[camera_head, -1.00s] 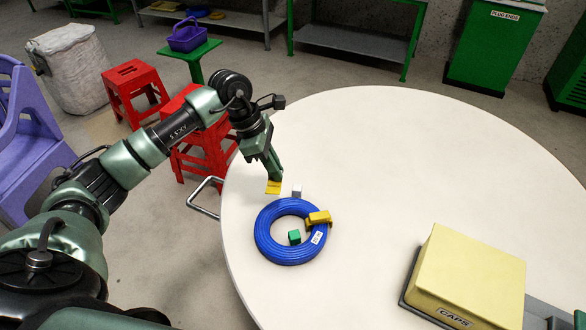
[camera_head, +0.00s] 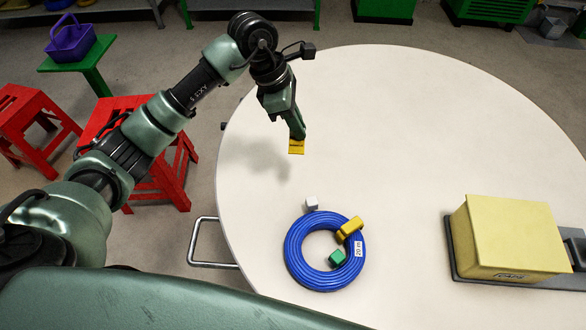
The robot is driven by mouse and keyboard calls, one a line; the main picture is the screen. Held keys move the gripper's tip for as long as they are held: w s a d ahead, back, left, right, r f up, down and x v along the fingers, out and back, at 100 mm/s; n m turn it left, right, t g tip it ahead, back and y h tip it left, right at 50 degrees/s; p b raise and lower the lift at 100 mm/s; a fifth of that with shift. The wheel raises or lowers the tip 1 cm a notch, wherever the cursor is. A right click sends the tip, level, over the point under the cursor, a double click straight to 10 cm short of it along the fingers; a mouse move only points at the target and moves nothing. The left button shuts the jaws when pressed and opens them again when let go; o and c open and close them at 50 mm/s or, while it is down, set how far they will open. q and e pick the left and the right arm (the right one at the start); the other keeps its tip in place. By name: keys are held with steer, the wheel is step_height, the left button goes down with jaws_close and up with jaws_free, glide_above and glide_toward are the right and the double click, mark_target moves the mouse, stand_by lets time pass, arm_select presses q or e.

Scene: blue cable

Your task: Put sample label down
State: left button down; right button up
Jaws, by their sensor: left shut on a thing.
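The sample label, a small flat yellow piece (camera_head: 297,147), hangs at the tips of my left gripper (camera_head: 299,136). My left gripper points down and is shut on the label. It holds the label over the far left part of the round white table (camera_head: 420,130). A soft shadow of the arm lies on the table to the left of the label, and the label looks raised off the surface. My right gripper does not show clearly.
A blue cable coil (camera_head: 300,268) lies nearer, with a yellow piece (camera_head: 350,227) and green cube (camera_head: 337,257) at it. A white cube (camera_head: 312,204) stands behind. A yellow box (camera_head: 515,235) is on the right. The table's middle is clear.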

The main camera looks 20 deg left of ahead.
arm_select(q)
steer(key=p, duration=0.2)
glide_above(301, 177)
steer(key=a, duration=0.1)
steer(key=f, duration=1.2)
steer(key=shift+s, duration=0.2)
step_height(301, 177, down, 5)
steer(key=shift+a+r, duration=0.1)
steer(key=shift+r, duration=0.1)
steer(key=shift+f, duration=0.1)
steer(key=shift+f, duration=0.1)
steer(key=c, duration=2)
jaws_free()
steer(key=o, duration=0.5)
